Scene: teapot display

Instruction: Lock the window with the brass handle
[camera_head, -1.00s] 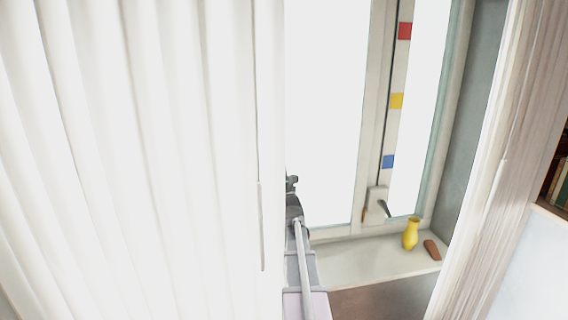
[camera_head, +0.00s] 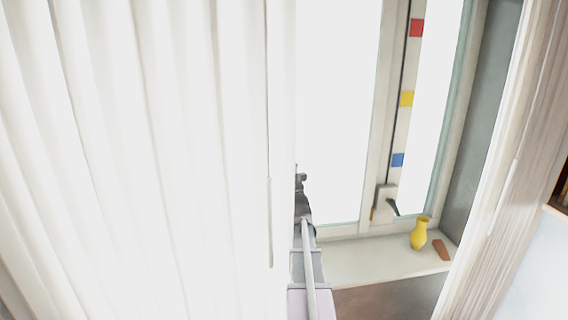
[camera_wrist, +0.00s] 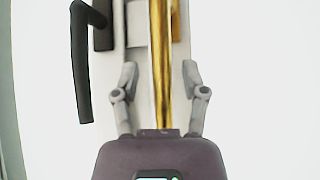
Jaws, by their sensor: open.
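The window (camera_head: 383,120) has a pale frame. A white fitting (camera_head: 386,197) low on it carries a dark grey lever (camera_head: 393,207), with a small bit of the brass handle (camera_head: 373,214) at its left edge. In the wrist view, the brass handle (camera_wrist: 160,62) is a long upright bar, and the dark lever (camera_wrist: 83,65) hangs at left. My gripper (camera_wrist: 158,75) is open, its fingers apart on either side of the bar in the picture. I cannot tell how far beyond the fingertips the bar is. In the head view, my gripper (camera_head: 301,178) is partly hidden by the curtain.
A white curtain (camera_head: 140,150) fills the left and partly covers my arm. Another curtain (camera_head: 510,160) hangs at right. A yellow vase (camera_head: 419,233) and a brown object (camera_head: 441,249) stand on the sill (camera_head: 370,262). Red, yellow and blue squares mark the frame.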

